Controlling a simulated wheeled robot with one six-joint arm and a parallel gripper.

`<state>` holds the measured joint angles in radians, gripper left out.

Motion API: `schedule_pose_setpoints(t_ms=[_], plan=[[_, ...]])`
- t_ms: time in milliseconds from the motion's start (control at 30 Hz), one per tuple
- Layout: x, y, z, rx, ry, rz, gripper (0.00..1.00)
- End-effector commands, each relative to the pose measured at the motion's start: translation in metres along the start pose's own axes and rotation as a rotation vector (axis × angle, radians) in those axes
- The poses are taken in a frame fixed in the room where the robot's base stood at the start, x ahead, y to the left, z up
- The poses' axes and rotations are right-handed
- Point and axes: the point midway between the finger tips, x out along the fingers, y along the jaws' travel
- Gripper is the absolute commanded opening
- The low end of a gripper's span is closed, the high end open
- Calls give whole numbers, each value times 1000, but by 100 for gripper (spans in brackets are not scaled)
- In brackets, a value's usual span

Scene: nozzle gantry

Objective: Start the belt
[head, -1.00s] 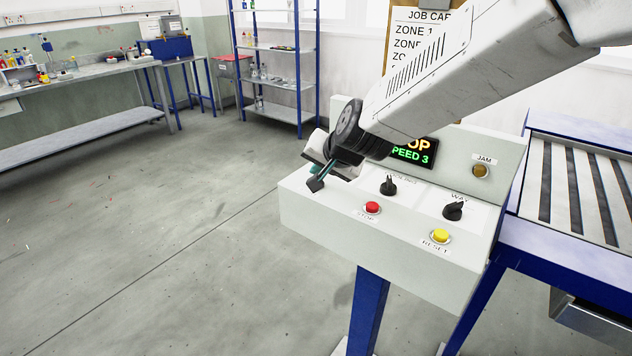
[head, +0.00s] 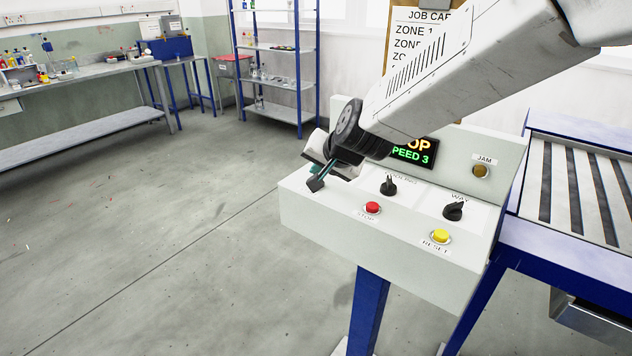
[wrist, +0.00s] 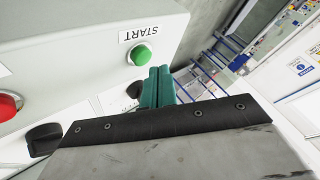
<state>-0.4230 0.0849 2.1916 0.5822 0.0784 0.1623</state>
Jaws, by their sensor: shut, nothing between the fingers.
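The control box (head: 370,252) stands on a blue post. My gripper (head: 316,184) is over the left end of its top panel, fingers shut and empty. In the wrist view the teal fingers (wrist: 158,88) are shut together beside the green START button (wrist: 140,54); whether they touch it I cannot tell. In the head view the START button is hidden by my gripper.
The red STOP button (head: 372,208), yellow RESET button (head: 440,236) and two black knobs, one left (head: 388,186) and one right (head: 453,210), sit on the same panel. An amber JAM lamp (head: 481,171) is unlit.

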Motion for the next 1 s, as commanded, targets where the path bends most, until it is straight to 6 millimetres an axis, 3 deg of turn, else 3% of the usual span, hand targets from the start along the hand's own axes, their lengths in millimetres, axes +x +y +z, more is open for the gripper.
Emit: schedule_pose_setpoints(t_ms=[1000], plan=[[5, 4, 4, 1, 0, 0, 0]])
